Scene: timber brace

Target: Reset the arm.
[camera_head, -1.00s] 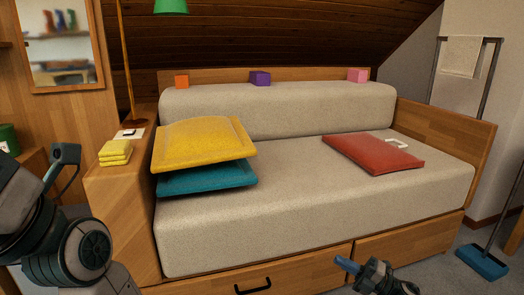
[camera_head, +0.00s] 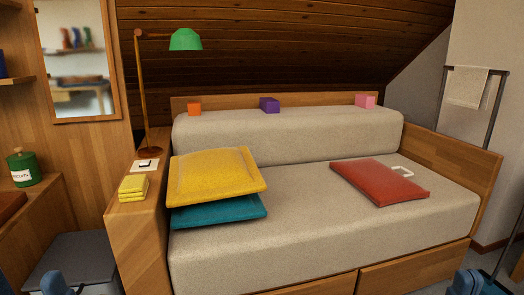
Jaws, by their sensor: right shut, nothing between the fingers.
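My right gripper (camera_head: 466,283) shows only in part at the bottom right edge, its blue end in view and the rest cut off by the frame. It is shut and empty, in front of the sofa's right end and apart from the cushions. Dark and blue parts of my left arm (camera_head: 56,284) show at the bottom left edge, low in front of the wooden side unit. The state of the left gripper's fingers cannot be made out.
A beige sofa (camera_head: 330,232) holds yellow (camera_head: 215,174), teal (camera_head: 225,211) and red (camera_head: 380,182) cushions. A green lamp (camera_head: 186,40) stands left. A broom handle (camera_head: 508,245) is at right.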

